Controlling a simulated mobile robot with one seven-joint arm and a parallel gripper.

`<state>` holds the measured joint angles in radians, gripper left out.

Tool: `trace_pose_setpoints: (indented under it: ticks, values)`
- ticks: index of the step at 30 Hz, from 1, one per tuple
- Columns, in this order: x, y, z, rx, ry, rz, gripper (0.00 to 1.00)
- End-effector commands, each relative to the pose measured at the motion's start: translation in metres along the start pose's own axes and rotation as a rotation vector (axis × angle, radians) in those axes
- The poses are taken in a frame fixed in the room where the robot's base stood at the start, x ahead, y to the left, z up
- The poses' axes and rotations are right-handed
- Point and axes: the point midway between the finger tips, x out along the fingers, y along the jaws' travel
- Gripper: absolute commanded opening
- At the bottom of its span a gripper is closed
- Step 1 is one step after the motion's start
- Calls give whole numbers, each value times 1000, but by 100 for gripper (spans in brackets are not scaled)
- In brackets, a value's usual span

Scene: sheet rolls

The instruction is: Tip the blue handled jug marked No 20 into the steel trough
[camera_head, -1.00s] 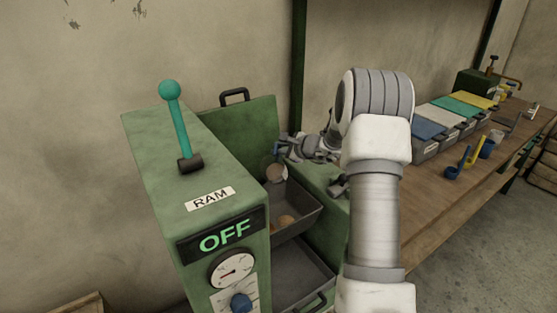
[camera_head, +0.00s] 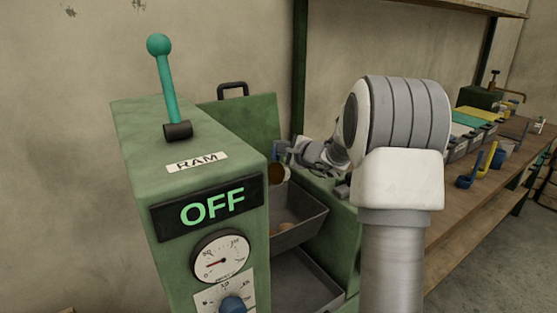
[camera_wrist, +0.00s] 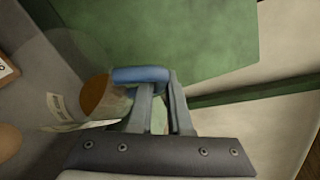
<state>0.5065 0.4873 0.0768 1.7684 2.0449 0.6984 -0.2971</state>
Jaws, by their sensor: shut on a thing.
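My gripper (camera_wrist: 160,105) is shut on the blue handle (camera_wrist: 142,75) of the jug. The jug body beside the fingers is pale and partly hidden, with a brown round patch (camera_wrist: 97,94) at its side. In the head view the jug (camera_head: 279,174) hangs small and tilted above the steel trough (camera_head: 312,222), its brown round face showing. The grey trough sits in the green machine, with a brown patch (camera_head: 284,228) inside it. I cannot read a No 20 mark on the jug. A pale printed label (camera_wrist: 70,120) shows in the wrist view.
The green press housing (camera_head: 185,130) stands close on the left, with a teal lever (camera_head: 166,85), an OFF display (camera_head: 210,207) and a gauge (camera_head: 222,257). A lower grey tray (camera_head: 300,280) lies below the trough. A wooden bench (camera_head: 475,215) with lidded bins runs right.

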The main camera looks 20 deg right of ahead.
Motion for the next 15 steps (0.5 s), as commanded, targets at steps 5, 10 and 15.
trace_pose_setpoints:
  ticks: [5, 10, 15]
  values:
    - [-2, 9, 0, -44, -13, -46, 0]
    - [-5, 11, 2, -88, -26, -91, 0]
    - [-8, 14, 4, -135, -39, -137, 0]
